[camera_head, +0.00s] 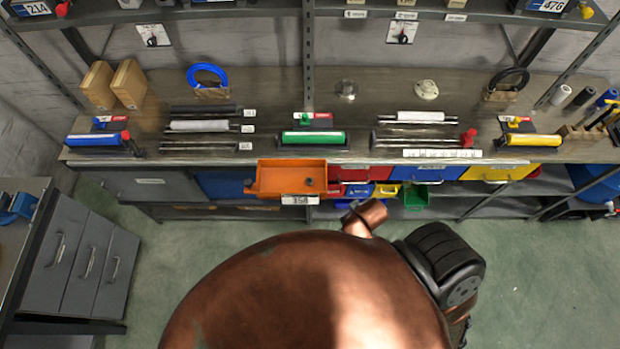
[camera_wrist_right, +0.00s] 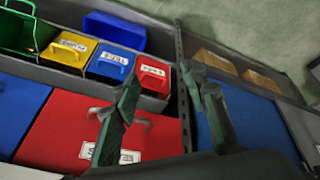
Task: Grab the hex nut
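An orange drawer (camera_head: 277,178) is pulled out from under the workbench in the head view. A small dark piece (camera_head: 309,181) lies in its right part; it may be the hex nut, but it is too small to tell its shape. The right wrist view shows no nut. My right gripper (camera_wrist_right: 165,82) has its two fingers wide apart with nothing between them, in front of the coloured drawers and bins. In the head view its fingers are hidden or out of sight. My left gripper is in neither view.
The workbench (camera_head: 270,103) above the drawer carries rods, rollers and rings. A red drawer (camera_wrist_right: 75,135), a blue bin (camera_wrist_right: 108,62), a yellow bin (camera_wrist_right: 68,50) and a small red bin (camera_wrist_right: 150,76) are close to my right gripper. Grey cabinets (camera_head: 85,260) stand at left.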

